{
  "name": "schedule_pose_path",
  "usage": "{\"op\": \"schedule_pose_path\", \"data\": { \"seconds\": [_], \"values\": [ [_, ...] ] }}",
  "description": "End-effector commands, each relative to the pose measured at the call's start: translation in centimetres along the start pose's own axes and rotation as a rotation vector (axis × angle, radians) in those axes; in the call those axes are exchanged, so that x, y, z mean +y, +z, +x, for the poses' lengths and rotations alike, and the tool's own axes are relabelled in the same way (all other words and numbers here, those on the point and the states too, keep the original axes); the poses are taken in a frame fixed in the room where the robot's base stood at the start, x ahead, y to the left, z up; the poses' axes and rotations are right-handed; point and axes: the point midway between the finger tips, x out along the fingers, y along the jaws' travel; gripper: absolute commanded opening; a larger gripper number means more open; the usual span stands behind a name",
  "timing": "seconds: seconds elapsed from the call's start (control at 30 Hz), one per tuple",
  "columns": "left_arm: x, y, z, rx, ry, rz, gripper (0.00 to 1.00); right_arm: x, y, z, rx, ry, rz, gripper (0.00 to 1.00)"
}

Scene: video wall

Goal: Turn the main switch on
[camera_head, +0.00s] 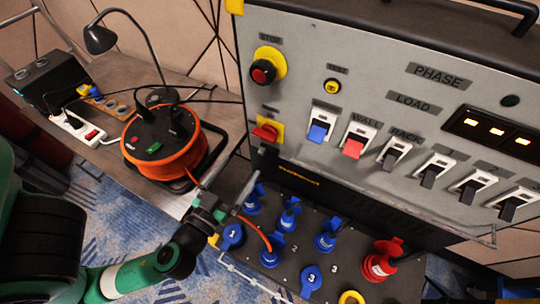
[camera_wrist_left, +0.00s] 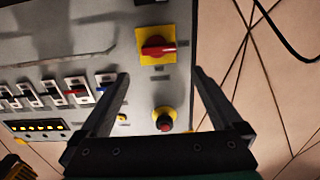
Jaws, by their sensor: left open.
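The main switch (camera_head: 267,131) is a red rotary handle on a yellow square plate at the left of the grey control panel (camera_head: 340,60), below the red stop button (camera_head: 264,72). In the left wrist view the switch (camera_wrist_left: 157,47) shows just past the fingertips, its handle lying sideways. My left gripper (camera_head: 251,178) is open and empty, below the switch in the head view and apart from it. In the wrist view its two fingers (camera_wrist_left: 161,73) stand wide apart, with the stop button between them lower down. My right gripper is not in view.
Blue and red sockets (camera_head: 325,242) fill the lower panel close to my left gripper. An orange cable reel (camera_head: 160,148), a power strip (camera_head: 76,126) and a black lamp (camera_head: 100,38) stand on a bench at the left. Several rocker switches (camera_head: 395,154) line the panel.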

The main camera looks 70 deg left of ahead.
Motion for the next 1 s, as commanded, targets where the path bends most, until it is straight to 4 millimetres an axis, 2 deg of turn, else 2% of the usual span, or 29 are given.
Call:
{"op": "schedule_pose_path", "data": {
  "seconds": [0.03, 0.23, 0.37, 0.5, 0.8, 1.0],
  "values": [
    [0.1, 0.4, 0.0, 0.001, 0.001, -0.002, 1.0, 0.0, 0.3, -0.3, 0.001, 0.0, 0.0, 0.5],
    [0.1, 0.0, 0.3, 0.001, 0.0, -0.004, 1.0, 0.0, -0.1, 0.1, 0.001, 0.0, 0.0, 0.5],
    [0.1, -0.1, 1.2, -0.002, -0.004, -0.003, 1.0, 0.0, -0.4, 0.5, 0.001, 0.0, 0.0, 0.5],
    [-0.1, -0.4, 3.2, 0.004, -0.009, -0.006, 1.0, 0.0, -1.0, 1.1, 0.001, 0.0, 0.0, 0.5],
    [0.1, -0.3, 9.8, 0.003, -0.002, -0.005, 1.0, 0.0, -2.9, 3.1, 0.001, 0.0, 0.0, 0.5],
    [0.1, -0.1, 11.6, 0.002, 0.001, -0.005, 1.0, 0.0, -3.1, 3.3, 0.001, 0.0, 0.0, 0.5]
  ]
}}
